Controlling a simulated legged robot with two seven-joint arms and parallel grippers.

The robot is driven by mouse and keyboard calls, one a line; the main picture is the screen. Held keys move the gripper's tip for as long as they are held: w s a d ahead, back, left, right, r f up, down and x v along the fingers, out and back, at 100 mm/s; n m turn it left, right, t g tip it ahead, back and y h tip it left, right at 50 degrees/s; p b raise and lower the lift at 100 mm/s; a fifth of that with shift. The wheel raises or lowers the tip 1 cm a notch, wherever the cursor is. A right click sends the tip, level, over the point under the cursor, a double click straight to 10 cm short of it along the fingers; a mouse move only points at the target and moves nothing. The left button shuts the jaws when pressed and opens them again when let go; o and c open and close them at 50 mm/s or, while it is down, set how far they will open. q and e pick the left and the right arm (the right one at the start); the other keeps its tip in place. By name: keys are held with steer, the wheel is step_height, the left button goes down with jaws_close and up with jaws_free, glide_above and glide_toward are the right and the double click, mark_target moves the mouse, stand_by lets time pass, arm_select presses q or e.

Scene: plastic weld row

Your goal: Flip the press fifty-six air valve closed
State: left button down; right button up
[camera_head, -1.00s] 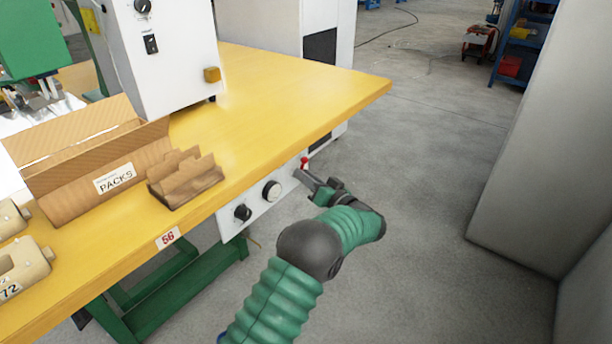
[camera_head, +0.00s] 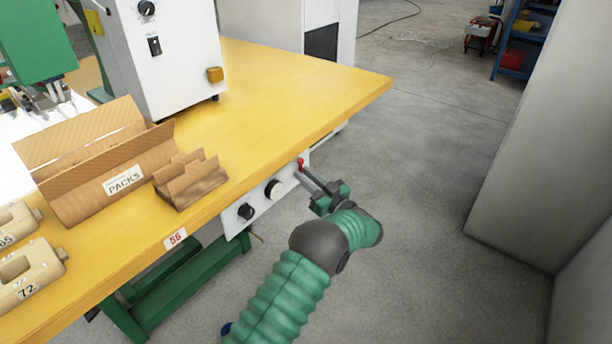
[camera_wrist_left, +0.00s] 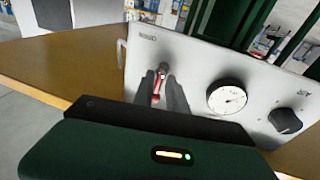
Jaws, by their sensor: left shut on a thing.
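The press fifty-six air valve shows as a small red-handled lever (camera_head: 300,161) on the white panel (camera_head: 240,214) under the yellow table's right edge. In the left wrist view the red lever (camera_wrist_left: 157,88) sits between my two dark fingertips, near the panel's edge. My left gripper (camera_head: 304,174) reaches the panel from the right and is shut on the lever. The fingers hide part of the lever and its base. My right gripper is not in view.
A round gauge (camera_head: 274,190) and a black knob (camera_head: 245,211) sit beside the valve on the panel. The table (camera_head: 290,95) carries a cardboard PACKS box (camera_head: 90,185), and a "56" label (camera_head: 175,238) marks its edge. A grey cabinet (camera_head: 545,150) stands at right, with clear floor between.

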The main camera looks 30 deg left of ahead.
arm_select(q)
steer(key=shift+d+f, duration=0.15)
steer(key=c, duration=1.5)
jaws_free()
steer(key=shift+w, duration=0.1)
steer(key=p+v, duration=0.6)
steer(key=v, duration=1.1)
steer(key=shift+f, duration=0.1)
